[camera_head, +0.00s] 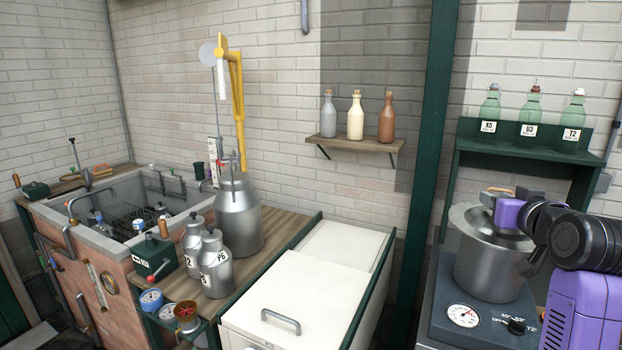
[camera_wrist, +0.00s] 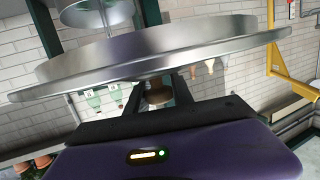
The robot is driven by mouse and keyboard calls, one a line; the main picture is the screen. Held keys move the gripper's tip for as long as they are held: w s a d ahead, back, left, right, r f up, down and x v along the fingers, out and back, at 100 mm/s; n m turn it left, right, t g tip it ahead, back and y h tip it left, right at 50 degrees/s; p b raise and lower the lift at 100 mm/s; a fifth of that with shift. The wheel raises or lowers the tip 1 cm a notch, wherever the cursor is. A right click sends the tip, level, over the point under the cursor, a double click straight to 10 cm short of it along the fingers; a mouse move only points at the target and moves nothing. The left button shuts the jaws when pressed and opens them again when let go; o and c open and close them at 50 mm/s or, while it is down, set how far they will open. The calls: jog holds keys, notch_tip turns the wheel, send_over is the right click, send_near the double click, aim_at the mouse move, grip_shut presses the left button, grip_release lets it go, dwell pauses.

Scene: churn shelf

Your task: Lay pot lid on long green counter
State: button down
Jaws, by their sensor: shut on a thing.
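The pot lid (camera_head: 472,222) is a round, shiny metal disc at the mouth of the steel pot (camera_head: 487,270), at the right in the head view. I cannot tell whether it rests on the rim or is just above it. My purple and black gripper (camera_head: 492,198) reaches in from the right and is shut on the lid's knob. In the wrist view, the lid (camera_wrist: 165,58) spans the frame nearly edge-on, with its brownish knob (camera_wrist: 158,96) between the fingers. A wooden counter with green edges (camera_head: 290,238) stands at left centre, bearing metal cans.
White chest lids (camera_head: 290,297) lie right of the wooden top. A green post (camera_head: 425,130) rises between the two areas.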

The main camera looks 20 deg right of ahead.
jog(key=w+a+f+n+t+y, duration=0.1)
jog(key=w+a+f+n+y, duration=0.3)
jog(key=a+f, duration=0.9)
jog(key=s+a+f+t+y, duration=0.1)
jog(key=s+a+f+y, duration=0.15)
jog(key=a+f, duration=1.7)
jog(key=s+a+f+n+y, duration=0.1)
jog(key=s+a+f, duration=0.2)
jog(key=s+f, duration=0.2)
jog(key=s+a+f+n+y+b, duration=0.1)
jog(key=s+a+f, duration=0.2)
jog(key=f, duration=0.6)
jog(key=shift+f+v, duration=0.2)
jog(key=shift+v, duration=0.75)
